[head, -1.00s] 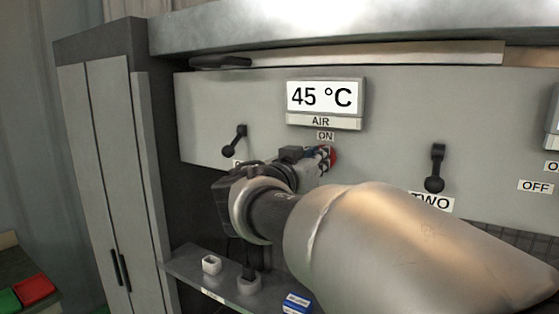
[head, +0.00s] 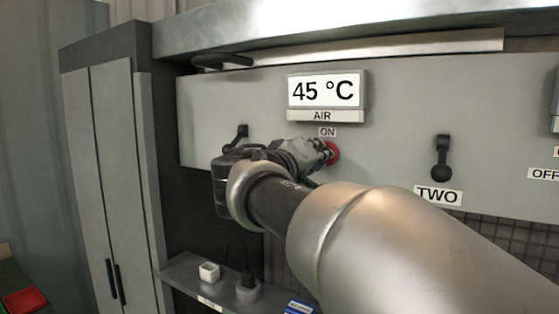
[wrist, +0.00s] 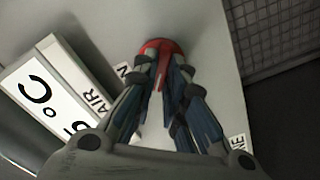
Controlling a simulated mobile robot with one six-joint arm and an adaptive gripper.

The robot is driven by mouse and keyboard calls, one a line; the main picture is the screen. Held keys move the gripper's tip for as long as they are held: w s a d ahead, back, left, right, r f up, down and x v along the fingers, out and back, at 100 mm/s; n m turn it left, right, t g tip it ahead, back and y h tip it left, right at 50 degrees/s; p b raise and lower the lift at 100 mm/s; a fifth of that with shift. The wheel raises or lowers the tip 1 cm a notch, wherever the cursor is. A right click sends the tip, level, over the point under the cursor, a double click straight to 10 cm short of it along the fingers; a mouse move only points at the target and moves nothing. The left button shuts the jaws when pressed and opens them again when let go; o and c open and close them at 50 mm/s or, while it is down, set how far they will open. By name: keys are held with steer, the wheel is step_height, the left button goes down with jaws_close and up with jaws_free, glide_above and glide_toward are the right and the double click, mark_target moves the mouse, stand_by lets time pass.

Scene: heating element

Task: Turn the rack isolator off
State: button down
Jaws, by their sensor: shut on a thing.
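The rack isolator is a red rotary knob (head: 333,152) on the grey panel, just below the ON label (head: 328,132) and the AIR display. My gripper (head: 322,153) reaches it from the left in the head view and hides part of it. In the wrist view the red knob (wrist: 158,47) lies at the fingertips, with its red grip between the two fingers. My gripper (wrist: 162,75) is shut on this grip. The ON label (wrist: 123,72) shows partly beside the left finger. Any OFF label for this knob is hidden.
The display (head: 325,91) reads 45 °C. A black lever (head: 237,135) is partly hidden behind my gripper; another lever (head: 441,160) hangs above the TWO label (head: 437,195). A shelf (head: 188,268) with small items is below. A grey cabinet (head: 115,180) stands left.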

steer(key=shift+f+n, duration=0.2)
steer(key=shift+n, duration=3.6)
steer(key=c, duration=1.6)
jaws_free()
steer(key=shift+c, duration=0.2)
steer(key=shift+a, duration=0.15)
steer(key=v, duration=1.2)
